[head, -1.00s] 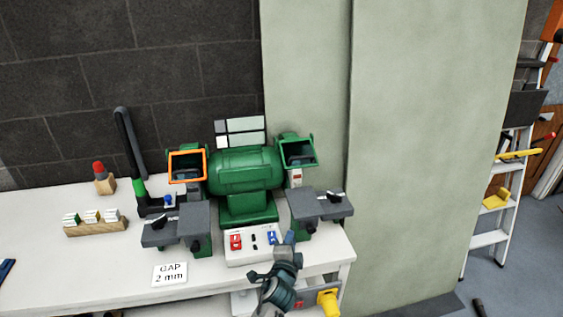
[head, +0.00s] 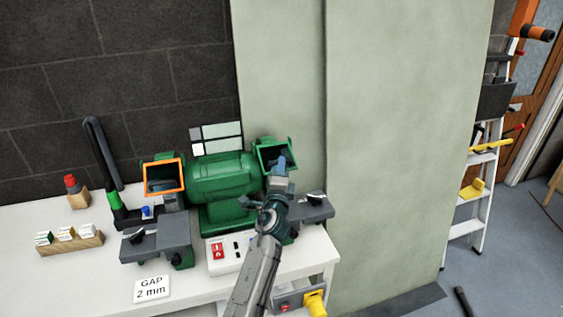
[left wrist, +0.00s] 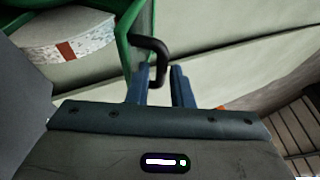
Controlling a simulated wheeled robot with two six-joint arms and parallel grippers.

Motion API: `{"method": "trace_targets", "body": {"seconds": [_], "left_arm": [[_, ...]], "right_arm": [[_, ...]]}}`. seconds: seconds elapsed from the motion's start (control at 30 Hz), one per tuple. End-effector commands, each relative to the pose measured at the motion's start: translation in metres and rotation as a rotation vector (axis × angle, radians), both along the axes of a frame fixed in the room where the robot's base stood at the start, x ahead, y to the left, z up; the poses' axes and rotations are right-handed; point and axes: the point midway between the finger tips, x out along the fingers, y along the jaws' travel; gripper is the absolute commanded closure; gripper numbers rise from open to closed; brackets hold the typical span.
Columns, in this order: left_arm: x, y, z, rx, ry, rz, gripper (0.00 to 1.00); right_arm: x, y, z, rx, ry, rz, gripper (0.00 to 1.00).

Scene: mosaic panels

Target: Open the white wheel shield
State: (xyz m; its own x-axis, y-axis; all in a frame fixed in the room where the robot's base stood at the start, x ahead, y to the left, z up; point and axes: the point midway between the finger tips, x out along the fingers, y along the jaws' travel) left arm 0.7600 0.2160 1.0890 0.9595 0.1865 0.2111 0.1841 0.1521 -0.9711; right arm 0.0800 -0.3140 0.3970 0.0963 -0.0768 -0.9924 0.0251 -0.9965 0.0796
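A green bench grinder (head: 222,178) stands on the white bench. Its right-hand shield (head: 277,153) has a green frame, and in the left wrist view this green frame (left wrist: 128,30) shows beside a pale wheel (left wrist: 68,40) with a speckled label. A black hooked handle (left wrist: 155,45) curves down from the frame. My left gripper (head: 282,165) is at this shield. In the left wrist view its two blue fingers (left wrist: 163,82) are apart, with the handle's lower end showing between them; contact cannot be told. The left-hand shield (head: 164,177) has an orange frame. My right gripper is out of view.
Grey tool rests stand before both wheels, the left one (head: 153,245) clear of my arm and the right one (head: 312,207) close to it. A switch box (head: 218,262) and a gap card (head: 152,288) lie in front. A pale panel (head: 390,150) rises on the right.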

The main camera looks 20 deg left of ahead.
Motion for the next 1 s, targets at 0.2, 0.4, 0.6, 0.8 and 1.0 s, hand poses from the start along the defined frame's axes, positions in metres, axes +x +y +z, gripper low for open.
{"method": "trace_targets", "body": {"seconds": [0.2, 0.4, 0.6, 0.8, 1.0], "left_arm": [[0.023, 0.005, 0.005, 0.001, 0.000, 0.000, 0.80], [0.027, 0.005, 0.006, -0.001, 0.000, 0.000, 0.80], [0.026, 0.005, 0.006, -0.001, 0.000, 0.000, 0.90], [0.026, 0.005, 0.005, -0.001, 0.000, 0.000, 1.00], [0.029, 0.005, 0.006, -0.001, 0.001, 0.000, 1.00]], "right_arm": [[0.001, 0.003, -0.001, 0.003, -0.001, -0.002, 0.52], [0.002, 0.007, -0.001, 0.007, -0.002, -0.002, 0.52], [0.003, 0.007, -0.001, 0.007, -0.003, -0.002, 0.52], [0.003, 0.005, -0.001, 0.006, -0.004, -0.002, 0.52], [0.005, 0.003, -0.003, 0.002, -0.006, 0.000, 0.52]]}}
